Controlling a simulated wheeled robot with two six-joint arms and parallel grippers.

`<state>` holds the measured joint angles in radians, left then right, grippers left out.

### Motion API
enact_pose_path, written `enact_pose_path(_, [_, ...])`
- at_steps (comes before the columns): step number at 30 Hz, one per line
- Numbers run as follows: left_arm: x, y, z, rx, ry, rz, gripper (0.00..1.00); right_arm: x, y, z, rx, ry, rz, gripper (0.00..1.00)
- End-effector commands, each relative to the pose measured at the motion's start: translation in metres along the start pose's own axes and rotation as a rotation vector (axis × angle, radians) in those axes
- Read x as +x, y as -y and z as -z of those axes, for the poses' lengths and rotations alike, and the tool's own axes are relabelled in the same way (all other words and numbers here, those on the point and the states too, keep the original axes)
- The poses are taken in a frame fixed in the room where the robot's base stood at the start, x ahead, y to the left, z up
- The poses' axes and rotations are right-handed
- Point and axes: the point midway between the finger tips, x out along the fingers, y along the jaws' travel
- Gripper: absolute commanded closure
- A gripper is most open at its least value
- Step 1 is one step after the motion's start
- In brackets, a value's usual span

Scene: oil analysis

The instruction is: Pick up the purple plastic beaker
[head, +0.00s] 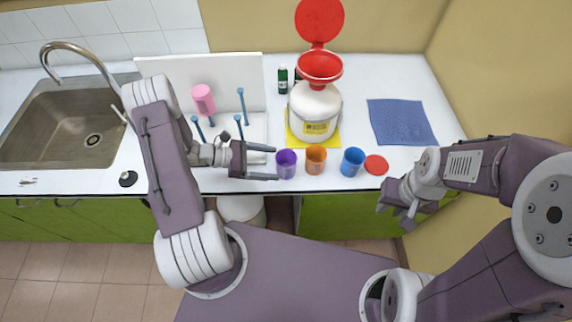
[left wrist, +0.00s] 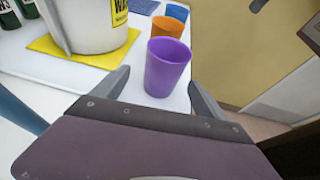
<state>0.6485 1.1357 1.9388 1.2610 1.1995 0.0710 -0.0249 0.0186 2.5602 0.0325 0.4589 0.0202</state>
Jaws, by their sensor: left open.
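The purple plastic beaker (head: 286,164) stands upright on the white counter, at the left end of a row of beakers near the front edge. My left gripper (head: 270,163) is open and points right at it, with the fingertips close to its left side. In the left wrist view the purple beaker (left wrist: 167,68) stands just beyond and between the two open fingers (left wrist: 155,85). I cannot tell whether a finger touches it. My right gripper (head: 402,212) hangs in front of the counter, away from the beakers; its jaw opening is unclear.
A white container (head: 314,112) with a red funnel stands behind on a yellow mat (head: 293,138). A drying rack with a pink beaker (head: 203,99) is behind my left gripper.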

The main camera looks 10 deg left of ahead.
Motion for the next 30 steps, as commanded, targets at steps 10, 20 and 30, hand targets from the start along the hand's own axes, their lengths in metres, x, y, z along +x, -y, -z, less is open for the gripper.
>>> enact_pose_path(10, [0.037, 0.009, -0.003, -0.001, -0.001, 0.007, 0.17, -0.017, 0.0, 0.002, 0.0, 0.0, 0.0, 0.71])
enact_pose_path(20, [0.056, 0.007, 0.001, 0.002, -0.002, 0.0, 0.17, -0.017, 0.0, 0.002, 0.0, 0.0, 0.0, 0.71])
enact_pose_path(30, [0.056, 0.007, 0.0, 0.002, -0.001, 0.0, 0.85, -0.017, 0.0, 0.002, 0.0, 0.0, 0.0, 0.71])
